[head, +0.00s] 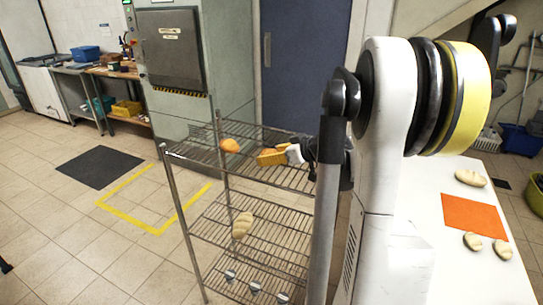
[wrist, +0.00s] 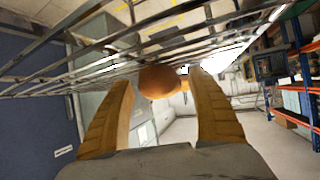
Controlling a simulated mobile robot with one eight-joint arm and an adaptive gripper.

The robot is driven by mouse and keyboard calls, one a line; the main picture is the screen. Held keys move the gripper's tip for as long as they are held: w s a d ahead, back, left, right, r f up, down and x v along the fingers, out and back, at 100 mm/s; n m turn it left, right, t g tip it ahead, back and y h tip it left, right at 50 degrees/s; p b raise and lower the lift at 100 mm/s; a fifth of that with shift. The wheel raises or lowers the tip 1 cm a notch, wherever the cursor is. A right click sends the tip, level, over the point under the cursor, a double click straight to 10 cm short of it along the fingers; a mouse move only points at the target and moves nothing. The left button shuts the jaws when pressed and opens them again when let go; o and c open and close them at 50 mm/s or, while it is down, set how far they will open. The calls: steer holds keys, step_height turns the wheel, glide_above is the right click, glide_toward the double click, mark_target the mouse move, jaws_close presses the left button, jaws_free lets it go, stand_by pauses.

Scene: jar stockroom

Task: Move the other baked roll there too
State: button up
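A golden-brown baked roll (head: 230,146) lies on the top wire shelf of the rack (head: 190,156), towards its left side. My gripper (head: 267,157) is over the same shelf, to the right of the roll, with its orange fingers pointing left towards it. In the wrist view, the fingers stand wide apart and the baked roll (wrist: 160,82) shows in the gap, just beyond the fingertips. Nothing is held. A small orange patch shows behind the roll there; I cannot tell what it is. A pale loaf (head: 242,225) lies on the middle shelf.
A white table (head: 420,270) on the right bears an orange mat (head: 474,216) and pale, unbaked-looking rolls (head: 470,178) around it. Small metallic items (head: 255,287) sit on the lower shelf. A dark mat (head: 99,167) and yellow floor marking lie on open floor at left.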

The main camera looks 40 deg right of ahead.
steer(key=shift+s+r, duration=0.1)
steer(key=shift+r, duration=0.2)
steer(key=p+v, duration=0.4)
steer(key=v, duration=0.7)
steer(key=shift+s+d+r, duration=0.1)
steer(key=shift+s+r, duration=0.05)
steer(key=shift+s, duration=0.2)
steer(key=shift+g+y, duration=0.5)
steer(key=shift+g, duration=0.4)
steer(key=a, duration=0.3)
steer(key=w+a, duration=0.1)
steer(key=a, duration=0.2)
steer(key=w+a, duration=0.1)
steer(key=a, duration=0.2)
steer(key=s+a+g, duration=0.1)
steer(key=s+a, duration=0.2)
steer(key=a, duration=0.5)
steer(key=s+a+f+g+h, duration=0.1)
steer(key=s+a, duration=0.3)
steer(key=a, duration=0.5)
steer(key=s+a+f+m+g+h, duration=0.1)
steer(key=s+a, duration=0.3)
steer(key=a, duration=0.5)
steer(key=shift+s+a, duration=0.2)
steer(key=shift+s, duration=0.05)
